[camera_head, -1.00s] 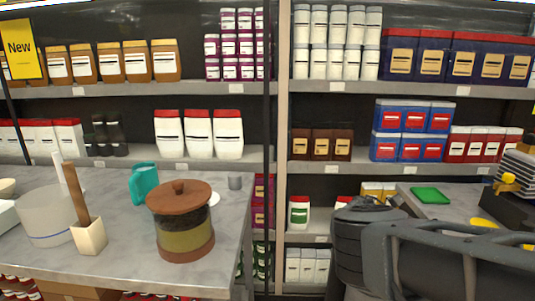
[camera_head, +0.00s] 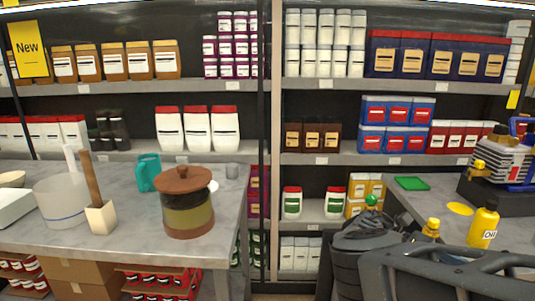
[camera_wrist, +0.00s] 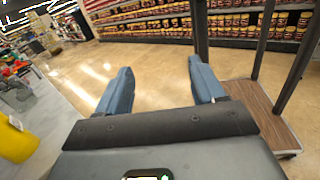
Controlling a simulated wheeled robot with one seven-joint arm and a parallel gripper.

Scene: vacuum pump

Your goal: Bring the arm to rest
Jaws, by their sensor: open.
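My gripper (camera_wrist: 160,88) shows in the wrist view with its two blue-grey fingers wide apart. It is open and nothing is between the fingers. Beyond it are the shop floor and stocked shelves. In the head view my dark arm (camera_head: 440,275) fills the lower right, in front of the right-hand table; the gripper's fingers cannot be made out there.
The right table carries a pump (camera_head: 497,160), a yellow oil bottle (camera_head: 484,224) and a green pad (camera_head: 412,183). In the wrist view, a wheeled cart (camera_wrist: 262,112) stands at right.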

